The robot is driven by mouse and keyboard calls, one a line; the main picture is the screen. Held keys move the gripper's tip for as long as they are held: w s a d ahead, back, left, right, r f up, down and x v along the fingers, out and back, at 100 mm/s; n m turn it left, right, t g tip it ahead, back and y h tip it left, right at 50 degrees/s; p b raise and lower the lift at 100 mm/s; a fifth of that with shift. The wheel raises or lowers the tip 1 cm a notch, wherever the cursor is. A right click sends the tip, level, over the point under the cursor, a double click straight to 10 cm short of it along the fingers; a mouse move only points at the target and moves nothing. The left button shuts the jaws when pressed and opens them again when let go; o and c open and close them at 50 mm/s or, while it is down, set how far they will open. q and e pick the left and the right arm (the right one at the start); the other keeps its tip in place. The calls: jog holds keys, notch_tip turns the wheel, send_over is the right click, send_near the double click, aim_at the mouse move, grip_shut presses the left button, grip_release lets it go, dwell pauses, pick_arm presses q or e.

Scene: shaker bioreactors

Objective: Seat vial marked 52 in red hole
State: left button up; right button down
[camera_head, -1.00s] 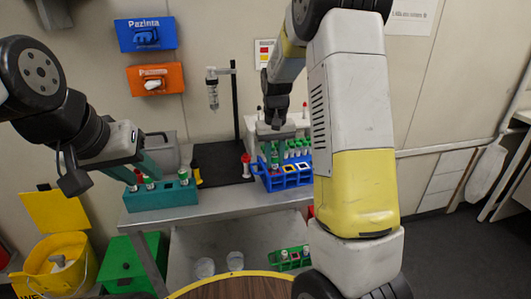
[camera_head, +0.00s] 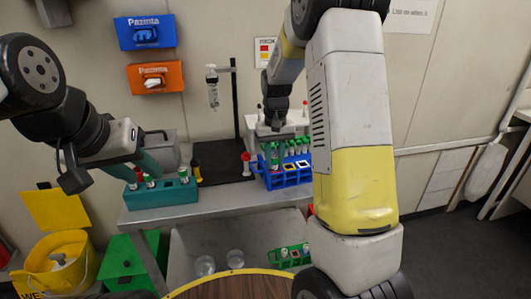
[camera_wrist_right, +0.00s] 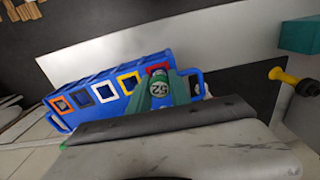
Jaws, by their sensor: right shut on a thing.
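The vial marked 52 (camera_wrist_right: 158,88) has its numbered cap facing the right wrist camera. My right gripper (camera_wrist_right: 164,92) is shut on it, with a teal finger on each side. The blue rack (camera_wrist_right: 105,75) has square holes with coloured frames; the red hole (camera_wrist_right: 157,68) is at the end by the vial and partly hidden behind it. I cannot tell how deep the vial sits. In the head view my right gripper (camera_head: 274,155) is at the left part of the blue rack (camera_head: 272,184). My left gripper (camera_head: 142,165) is at the teal rack; its fingertips are unclear.
The teal rack (camera_head: 160,198) holds several vials on the bench's left. A stand (camera_head: 235,110) with a hanging tube and a red-topped item (camera_head: 246,165) are left of the blue rack. More vials stand at its back. A green rack (camera_head: 290,257) is on the lower shelf.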

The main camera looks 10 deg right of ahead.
jog(key=shift+f, duration=0.1)
jog(key=c, duration=1.1)
grip_release()
notch_tip(320, 180, up, 8)
